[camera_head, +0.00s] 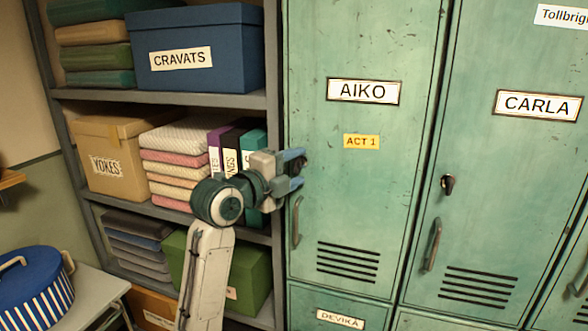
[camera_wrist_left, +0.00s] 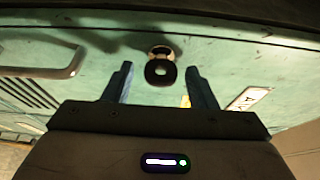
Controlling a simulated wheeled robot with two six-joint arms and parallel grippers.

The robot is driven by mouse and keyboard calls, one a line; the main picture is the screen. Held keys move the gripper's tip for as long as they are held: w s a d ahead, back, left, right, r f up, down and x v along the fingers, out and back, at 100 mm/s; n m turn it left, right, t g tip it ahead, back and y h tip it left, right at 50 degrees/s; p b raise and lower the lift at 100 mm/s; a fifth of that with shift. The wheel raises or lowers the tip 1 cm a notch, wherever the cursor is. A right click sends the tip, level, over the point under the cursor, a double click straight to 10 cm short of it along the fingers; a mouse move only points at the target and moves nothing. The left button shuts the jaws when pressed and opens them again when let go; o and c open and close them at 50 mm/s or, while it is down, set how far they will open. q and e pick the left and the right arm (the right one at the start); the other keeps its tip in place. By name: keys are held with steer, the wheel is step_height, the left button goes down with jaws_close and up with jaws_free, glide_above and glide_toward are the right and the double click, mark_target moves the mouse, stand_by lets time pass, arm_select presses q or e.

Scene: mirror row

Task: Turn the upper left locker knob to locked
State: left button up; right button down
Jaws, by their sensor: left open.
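The upper left locker (camera_head: 388,200) is green and carries an AIKO label (camera_head: 363,91). Its dark knob (camera_head: 302,164) sits near the door's left edge, partly hidden by my left gripper in the head view. My left gripper (camera_head: 297,168) is open, with its blue fingers reaching toward that knob. In the left wrist view the knob (camera_wrist_left: 160,71) shows as a dark rounded piece on a pale round base, between and just beyond the two open fingertips (camera_wrist_left: 160,85). I see no contact. My right gripper is not in view.
A door handle (camera_head: 296,222) stands out below the knob. The CARLA locker (camera_head: 510,180), with its own knob (camera_head: 447,184) and handle (camera_head: 432,245), is to the right. A shelf unit (camera_head: 180,99) with boxes and folded cloths stands close to the left, behind my arm.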

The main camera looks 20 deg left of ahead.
arm_select(q)
steer(key=b+v, duration=0.3)
steer(key=v, duration=0.7)
steer(key=shift+s+a, duration=0.2)
steer(key=shift+s, duration=0.15)
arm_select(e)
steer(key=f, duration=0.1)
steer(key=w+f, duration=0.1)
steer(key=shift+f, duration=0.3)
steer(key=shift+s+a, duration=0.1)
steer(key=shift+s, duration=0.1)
